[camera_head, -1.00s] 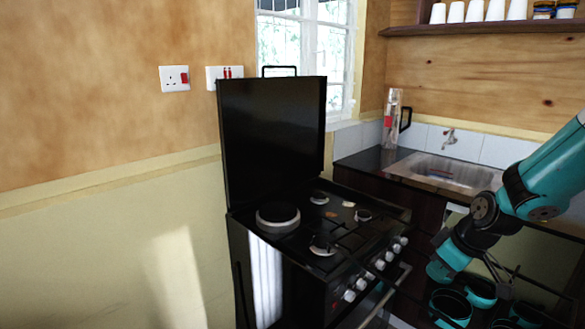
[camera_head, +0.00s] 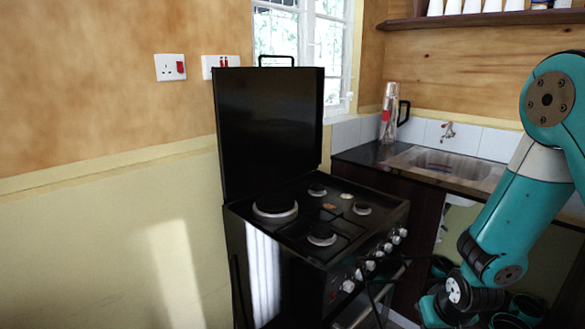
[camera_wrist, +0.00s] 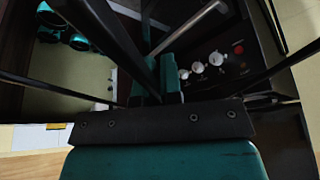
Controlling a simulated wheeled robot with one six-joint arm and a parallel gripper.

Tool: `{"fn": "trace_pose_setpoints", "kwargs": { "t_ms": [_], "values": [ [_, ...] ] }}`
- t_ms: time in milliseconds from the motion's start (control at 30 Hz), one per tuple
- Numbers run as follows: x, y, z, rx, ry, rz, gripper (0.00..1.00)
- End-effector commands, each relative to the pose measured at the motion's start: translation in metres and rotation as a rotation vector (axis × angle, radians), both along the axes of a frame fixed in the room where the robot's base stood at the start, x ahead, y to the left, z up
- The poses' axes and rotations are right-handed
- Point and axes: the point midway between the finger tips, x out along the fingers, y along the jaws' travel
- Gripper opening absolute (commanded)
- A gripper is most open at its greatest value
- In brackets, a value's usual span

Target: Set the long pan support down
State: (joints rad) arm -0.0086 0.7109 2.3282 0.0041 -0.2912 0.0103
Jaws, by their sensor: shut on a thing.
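The long pan support (camera_wrist: 112,38) is a black frame of thin bars. In the wrist view its bars spread from my gripper (camera_wrist: 157,84) towards the left, top and right. My gripper is shut on it, with teal fingers partly hidden by the bars. In the head view my gripper (camera_head: 432,312) is low, in front of the stove's right side. A thin dark part of the support (camera_head: 374,300) shows by the stove front. The black stove (camera_head: 335,205) has its lid up, with a hotplate and several burners; no support shows on its top.
The raised lid (camera_head: 268,130) stands at the back of the stove. The stove's knobs (camera_head: 370,264) and oven handle (camera_head: 372,303) are close to the held support. A counter with a sink (camera_head: 445,165) stands at the right.

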Motion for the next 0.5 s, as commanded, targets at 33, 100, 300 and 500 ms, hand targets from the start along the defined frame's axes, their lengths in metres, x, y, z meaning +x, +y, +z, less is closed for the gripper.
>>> {"fn": "trace_pose_setpoints", "kwargs": {
  "t_ms": [33,100,300,500],
  "values": [
    [0.001,0.000,-0.014,0.000,-0.003,0.000,0.00],
    [0.001,0.000,-0.023,0.000,-0.003,0.001,0.00],
    [-0.003,0.000,-0.039,0.001,0.002,0.001,0.00],
    [-0.030,0.000,-0.072,0.001,0.007,0.001,0.00]
  ]
}}
